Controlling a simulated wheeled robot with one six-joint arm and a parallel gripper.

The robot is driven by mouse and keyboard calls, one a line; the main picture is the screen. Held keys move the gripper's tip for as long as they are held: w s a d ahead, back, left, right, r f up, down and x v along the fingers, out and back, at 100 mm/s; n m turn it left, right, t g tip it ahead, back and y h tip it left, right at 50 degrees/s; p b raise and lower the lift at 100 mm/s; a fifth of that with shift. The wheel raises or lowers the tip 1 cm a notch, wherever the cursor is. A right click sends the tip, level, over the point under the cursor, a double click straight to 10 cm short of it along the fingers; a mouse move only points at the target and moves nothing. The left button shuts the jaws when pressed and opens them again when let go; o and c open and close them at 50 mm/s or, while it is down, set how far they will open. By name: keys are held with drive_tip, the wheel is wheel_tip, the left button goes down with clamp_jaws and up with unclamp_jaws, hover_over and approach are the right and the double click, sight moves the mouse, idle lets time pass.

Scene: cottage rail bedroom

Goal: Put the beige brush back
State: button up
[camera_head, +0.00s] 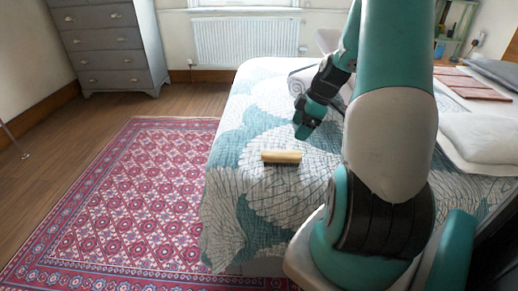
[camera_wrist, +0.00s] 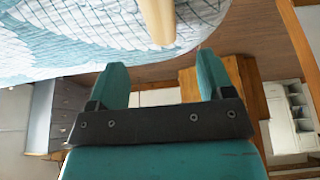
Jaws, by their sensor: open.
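The beige brush (camera_head: 281,157) lies on the patterned bedspread near the bed's left side, its long side running across the picture. My gripper (camera_head: 303,133) is just behind it and a little to the right, pointing down, apart from the brush. In the wrist view, my gripper (camera_wrist: 160,60) has its two teal fingers spread with nothing between them. Part of the beige brush (camera_wrist: 158,20) shows past the fingertips, cut off by the top edge.
The bed has a teal and white bedspread (camera_head: 240,195). A rolled dark-striped item (camera_head: 302,80) lies behind my gripper. Pillows (camera_head: 485,140) and a reddish folded cloth (camera_head: 470,84) lie at right. A grey dresser (camera_head: 108,45), radiator (camera_head: 246,42) and red rug (camera_head: 130,200) surround it.

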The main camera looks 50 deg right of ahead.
drive_tip(key=w+a+r+g, duration=0.15)
drive_tip(key=a+r, duration=0.25)
drive_tip(key=a, duration=0.7)
drive_tip(key=w+a+r, duration=0.3)
drive_tip(key=a+r, duration=0.2)
drive_tip(key=a, duration=0.5)
drive_tip(key=s+a+r+g, duration=0.1)
drive_tip(key=s+a+r, duration=0.1)
drive_tip(key=s+a, duration=0.6)
drive_tip(key=s+a+r+m+g+y, duration=0.1)
drive_tip(key=s+a+r, duration=0.2)
drive_tip(key=s+a, duration=0.5)
drive_tip(key=a, duration=0.4)
drive_tip(key=shift+a+r, duration=0.2)
drive_tip(key=shift+r, duration=0.05)
